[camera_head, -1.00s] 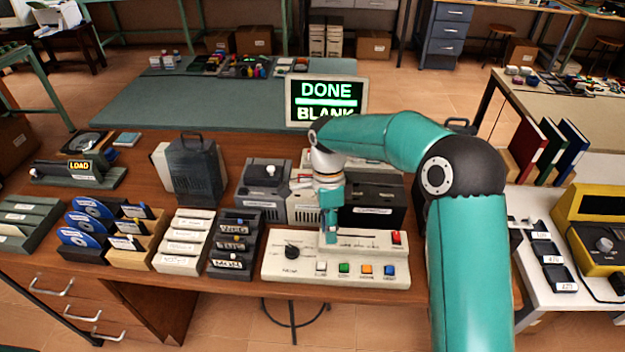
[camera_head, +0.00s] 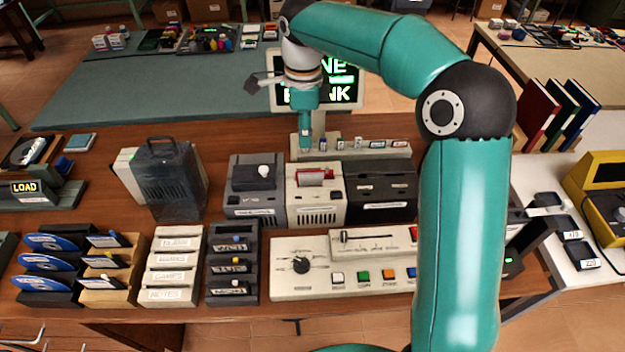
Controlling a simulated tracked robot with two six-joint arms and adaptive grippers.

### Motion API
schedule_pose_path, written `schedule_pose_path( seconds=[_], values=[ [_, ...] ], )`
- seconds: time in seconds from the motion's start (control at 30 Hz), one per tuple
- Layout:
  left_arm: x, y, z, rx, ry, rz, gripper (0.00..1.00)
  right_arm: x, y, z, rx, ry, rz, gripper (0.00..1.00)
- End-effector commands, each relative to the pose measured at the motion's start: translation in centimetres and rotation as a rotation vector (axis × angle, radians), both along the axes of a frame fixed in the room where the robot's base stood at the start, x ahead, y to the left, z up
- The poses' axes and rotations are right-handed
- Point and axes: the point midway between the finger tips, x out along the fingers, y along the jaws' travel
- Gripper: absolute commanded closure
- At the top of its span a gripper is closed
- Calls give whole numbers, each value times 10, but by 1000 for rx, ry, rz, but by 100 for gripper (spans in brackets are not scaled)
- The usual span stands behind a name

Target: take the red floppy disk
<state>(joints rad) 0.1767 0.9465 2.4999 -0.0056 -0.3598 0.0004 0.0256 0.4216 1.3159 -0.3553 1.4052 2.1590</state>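A red item, which looks like the red floppy disk (camera_head: 315,173), sits in the top slot of the white middle drive (camera_head: 317,205) and sticks up out of it. My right gripper (camera_head: 305,146) points down behind and above that drive, near the left end of a shelf of small items, apart from the red item. It looks slim from here, and I cannot tell whether its fingers are open or shut. My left gripper is not in view.
Dark drives (camera_head: 254,190) flank the white one. A control panel (camera_head: 320,285) with coloured buttons is in front. Disk racks (camera_head: 174,264) stand to the left, and a dark translucent case (camera_head: 172,180) behind them. A screen (camera_head: 350,85) is behind my gripper, partly hidden.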

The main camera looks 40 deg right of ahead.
Motion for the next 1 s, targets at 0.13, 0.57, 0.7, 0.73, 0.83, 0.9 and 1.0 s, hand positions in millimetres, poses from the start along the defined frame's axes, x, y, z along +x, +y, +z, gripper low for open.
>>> schedule_pose_path(
  seconds=[0.13,0.57,0.7,0.73,0.83,0.9,1.0],
  values=[
    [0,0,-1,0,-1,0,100,-1,0,-35,0,6,-1,67],
    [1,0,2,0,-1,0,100,-1,1,-79,0,2,2,67],
    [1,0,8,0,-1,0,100,-3,1,-95,1,6,1,67],
    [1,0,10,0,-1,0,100,-3,1,-100,1,5,1,67],
    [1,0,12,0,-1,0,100,-3,1,-115,0,4,4,67],
    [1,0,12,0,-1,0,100,-2,2,-121,1,3,4,67],
    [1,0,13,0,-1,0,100,-2,2,-126,1,1,4,67]
  ],
)
